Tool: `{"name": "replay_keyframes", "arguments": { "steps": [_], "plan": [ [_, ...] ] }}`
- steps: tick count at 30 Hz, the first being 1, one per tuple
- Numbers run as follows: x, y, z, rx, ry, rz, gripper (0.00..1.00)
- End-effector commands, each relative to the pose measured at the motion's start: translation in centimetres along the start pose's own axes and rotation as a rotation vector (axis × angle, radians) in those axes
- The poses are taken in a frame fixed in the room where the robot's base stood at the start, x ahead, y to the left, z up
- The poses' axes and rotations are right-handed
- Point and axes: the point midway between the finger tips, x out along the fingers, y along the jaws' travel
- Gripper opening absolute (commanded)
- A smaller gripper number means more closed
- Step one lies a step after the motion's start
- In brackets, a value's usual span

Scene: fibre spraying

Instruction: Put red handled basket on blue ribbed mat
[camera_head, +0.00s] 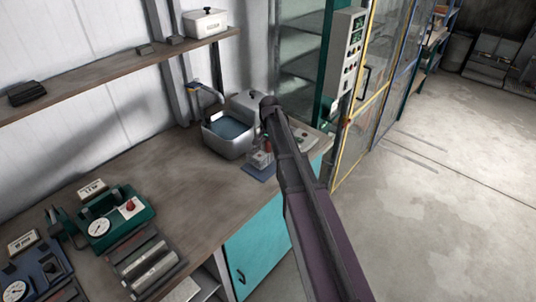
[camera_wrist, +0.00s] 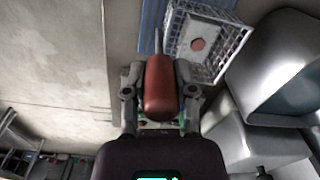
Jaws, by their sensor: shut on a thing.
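The red handled basket is a small pale wire basket (camera_wrist: 207,42) with a red grip (camera_wrist: 160,86); a round reddish thing shows inside it. My gripper (camera_wrist: 160,92) is shut on the red grip, one finger on each side. In the head view the basket (camera_head: 261,158) is small, beside the sink, and my arm partly hides it and the gripper. The blue ribbed mat (camera_head: 258,172) lies on the bench under or just below the basket; its edge (camera_wrist: 151,30) shows beside the basket in the wrist view. I cannot tell whether the basket touches the mat.
A sink filled with blue water (camera_head: 228,130) stands left of the basket, with a grey metal housing behind it. A green gauge device (camera_head: 115,215) sits farther left on the bench (camera_head: 190,185). The bench middle is clear. A yellow-framed cabinet (camera_head: 365,95) stands right.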

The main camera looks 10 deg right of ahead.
Motion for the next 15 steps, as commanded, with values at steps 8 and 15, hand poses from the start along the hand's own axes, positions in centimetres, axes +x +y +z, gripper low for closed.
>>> {"name": "replay_keyframes", "arguments": {
  "steps": [8,15],
  "plan": [
    [2.1,0.0,0.0,-0.001,0.0,0.0,0.0],
    [2.1,0.0,0.1,-0.001,0.0,0.0,0.0]
  ]
}}
